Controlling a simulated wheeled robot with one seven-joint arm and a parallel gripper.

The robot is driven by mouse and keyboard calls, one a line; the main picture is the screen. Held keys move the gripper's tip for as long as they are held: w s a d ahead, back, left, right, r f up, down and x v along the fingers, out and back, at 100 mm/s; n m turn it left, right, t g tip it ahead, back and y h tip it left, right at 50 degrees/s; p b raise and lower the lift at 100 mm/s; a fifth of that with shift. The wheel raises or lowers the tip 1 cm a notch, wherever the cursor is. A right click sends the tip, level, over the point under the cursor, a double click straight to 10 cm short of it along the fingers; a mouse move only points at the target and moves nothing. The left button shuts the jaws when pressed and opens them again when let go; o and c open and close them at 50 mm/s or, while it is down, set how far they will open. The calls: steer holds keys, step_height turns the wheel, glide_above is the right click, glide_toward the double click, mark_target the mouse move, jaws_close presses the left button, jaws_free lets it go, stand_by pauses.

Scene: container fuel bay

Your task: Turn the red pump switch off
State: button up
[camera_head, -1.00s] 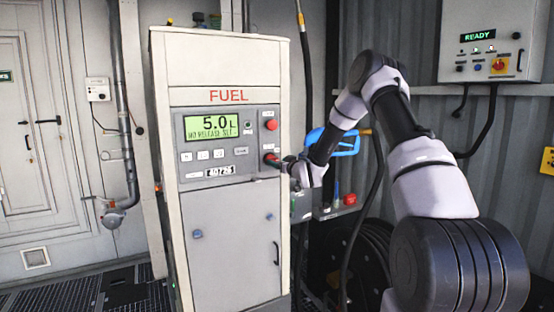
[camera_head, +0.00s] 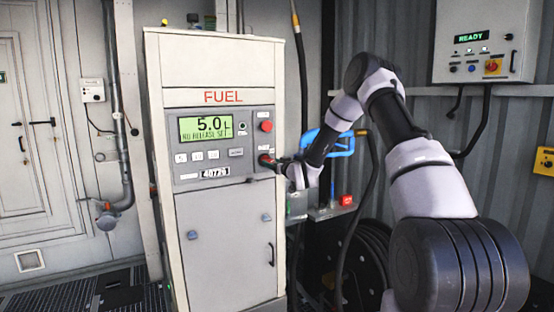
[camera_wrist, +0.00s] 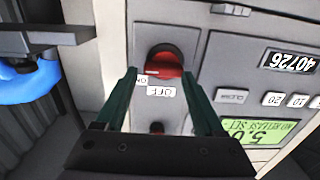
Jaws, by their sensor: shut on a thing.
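The red pump switch (camera_head: 265,159) is a rotary knob at the lower right of the grey control panel on the FUEL cabinet (camera_head: 223,133). It shows larger in the wrist view (camera_wrist: 164,62), with a dark upper part and a red bar lying roughly crosswise. A white OFF label (camera_wrist: 160,91) and a partly covered second label sit beside it. My gripper (camera_wrist: 160,73) is shut on the switch, one dark green finger on each side. In the head view my gripper (camera_head: 277,163) reaches the panel from the right and partly hides the switch.
The panel display (camera_head: 206,128) reads 5.0 L. A red round button (camera_head: 266,126) sits above the switch. A blue-handled nozzle (camera_head: 330,146) hangs behind my arm, with a hose reel (camera_head: 365,265) below. A READY control box (camera_head: 486,42) is on the right wall.

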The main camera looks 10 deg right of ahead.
steer(key=shift+o, duration=1)
steer(key=shift+w+d+r+m+h, duration=0.15)
steer(key=shift+w+d+r+h, duration=0.1)
steer(key=shift+w+d, duration=0.2)
steer(key=shift+w+d+r+m+h, duration=0.15)
steer(key=shift+w+d+r, duration=0.05)
steer(key=shift+w+d, duration=0.2)
steer(key=shift+a, duration=0.1)
steer(key=shift+c, duration=0.2)
steer(key=o, duration=1)
steer(key=shift+o, duration=0.8)
steer(key=shift+d+t, duration=0.25)
steer(key=shift+t, duration=0.05)
steer(key=s+d+f, duration=0.2)
steer(key=s, duration=0.9)
steer(key=shift+s+f+g+y, duration=0.2)
steer(key=shift+f+g+y, duration=0.1)
steer(key=shift+f+g, duration=0.1)
